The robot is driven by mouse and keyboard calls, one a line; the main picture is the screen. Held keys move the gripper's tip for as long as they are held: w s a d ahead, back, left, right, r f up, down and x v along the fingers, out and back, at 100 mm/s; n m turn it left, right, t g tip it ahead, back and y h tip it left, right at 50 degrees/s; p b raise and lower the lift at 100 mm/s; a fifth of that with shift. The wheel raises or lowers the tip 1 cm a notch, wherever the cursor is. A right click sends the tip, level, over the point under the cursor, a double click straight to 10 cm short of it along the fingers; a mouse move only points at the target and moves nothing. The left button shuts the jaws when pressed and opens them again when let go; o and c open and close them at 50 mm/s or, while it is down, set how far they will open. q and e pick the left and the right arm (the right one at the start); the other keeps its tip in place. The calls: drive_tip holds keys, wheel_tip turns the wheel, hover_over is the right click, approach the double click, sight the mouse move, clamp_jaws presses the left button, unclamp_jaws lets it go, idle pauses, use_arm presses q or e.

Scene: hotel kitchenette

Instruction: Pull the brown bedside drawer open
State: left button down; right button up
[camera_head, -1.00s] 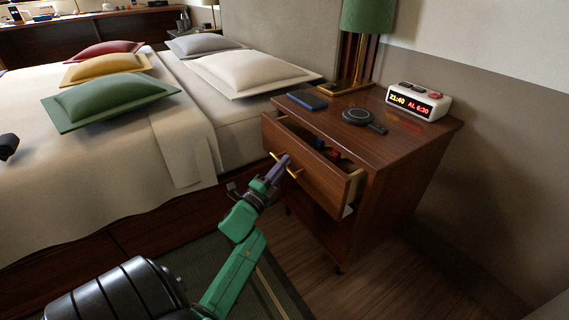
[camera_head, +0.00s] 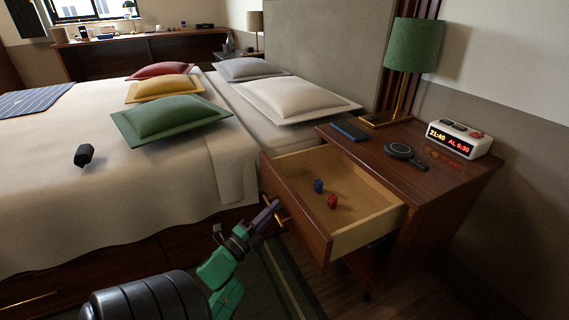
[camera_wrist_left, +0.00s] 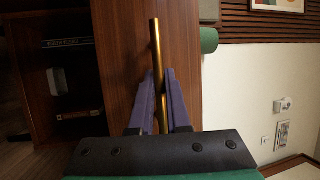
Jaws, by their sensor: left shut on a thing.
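The brown bedside drawer (camera_head: 294,213) stands well out of the nightstand in the head view, its inside open to view. A small blue thing (camera_head: 318,186) and a small red thing (camera_head: 332,201) lie in it. My left gripper (camera_head: 270,215) is at the drawer front, shut on the brass handle (camera_head: 281,215). In the left wrist view the purple fingers (camera_wrist_left: 158,100) sit on both sides of the brass bar (camera_wrist_left: 156,45), against the brown drawer front. My right gripper is not in view.
The nightstand top (camera_head: 447,180) holds a blue phone-like slab (camera_head: 349,131), a round dark device (camera_head: 401,151), a green lamp (camera_head: 414,45) and a clock (camera_head: 459,139). The bed (camera_head: 60,190) stands close on the left. A rug (camera_head: 285,285) covers floor in front.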

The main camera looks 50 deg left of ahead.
use_arm(q)
drive_tip(key=shift+s+a, duration=0.1)
drive_tip(key=shift+s, duration=0.25)
drive_tip(key=c, duration=0.9)
unclamp_jaws()
drive_tip(key=p+v, duration=0.2)
drive_tip(key=v, duration=1.2)
drive_tip(key=shift+s+f, duration=0.15)
drive_tip(key=shift+s, duration=0.15)
